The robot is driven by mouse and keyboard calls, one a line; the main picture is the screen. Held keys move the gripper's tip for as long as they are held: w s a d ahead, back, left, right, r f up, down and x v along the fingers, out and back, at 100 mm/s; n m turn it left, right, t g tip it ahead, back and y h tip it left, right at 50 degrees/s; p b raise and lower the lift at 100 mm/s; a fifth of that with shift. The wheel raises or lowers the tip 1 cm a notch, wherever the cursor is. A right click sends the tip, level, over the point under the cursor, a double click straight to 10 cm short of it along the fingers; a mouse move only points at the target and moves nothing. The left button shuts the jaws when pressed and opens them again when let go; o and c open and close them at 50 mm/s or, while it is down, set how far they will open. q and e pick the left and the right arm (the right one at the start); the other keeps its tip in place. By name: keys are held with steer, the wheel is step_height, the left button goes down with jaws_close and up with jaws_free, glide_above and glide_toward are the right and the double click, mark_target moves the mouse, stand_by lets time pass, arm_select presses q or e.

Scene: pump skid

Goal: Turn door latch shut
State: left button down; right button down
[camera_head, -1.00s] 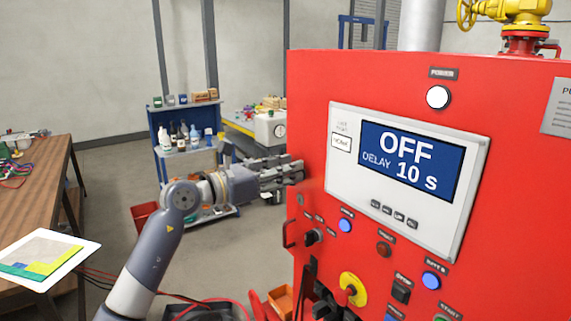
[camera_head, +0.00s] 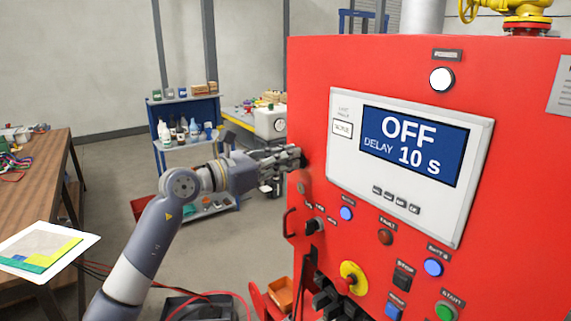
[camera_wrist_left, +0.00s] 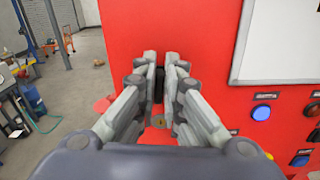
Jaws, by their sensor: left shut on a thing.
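The door latch (camera_wrist_left: 158,84) is a small dark piece on the red cabinet door, seen between my fingertips in the left wrist view. In the head view only a dark bit of it (camera_head: 303,159) shows at the door's left edge. My left gripper (camera_head: 296,157) reaches in from the left, its fingers closed on the latch; in the left wrist view the fingertips (camera_wrist_left: 160,75) pinch it from both sides. The fingers hide most of the latch, so its angle is unclear. My right gripper is not in view.
The red cabinet (camera_head: 320,80) carries a display (camera_head: 415,146) reading OFF, DELAY 10 s. A door handle (camera_head: 289,224), a black selector knob (camera_head: 315,225) and a yellow-and-red switch (camera_head: 352,278) sit below the latch.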

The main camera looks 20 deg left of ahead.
arm_select(q)
steer(key=m+b, duration=0.6)
steer(key=b, duration=0.1)
steer(key=d+f+m+b, duration=0.1)
steer(key=m+b, duration=0.1)
steer(key=b, duration=0.1)
steer(key=shift+s+m+b, duration=0.3)
steer(key=shift+s+m, duration=0.05)
steer(key=shift+m, duration=0.05)
steer(key=m+b, duration=0.1)
steer(key=m, duration=0.1)
steer(key=m+b, duration=0.2)
steer(key=shift+s+d+f, duration=0.1)
steer(key=shift+f, duration=0.1)
steer(key=shift+f+m+b, duration=0.15)
steer(key=shift+m+b, duration=1)
steer(key=shift+m, duration=0.95)
steer(key=c, duration=1.7)
jaws_free()
steer(key=shift+d, duration=0.1)
steer(key=v, duration=1.2)
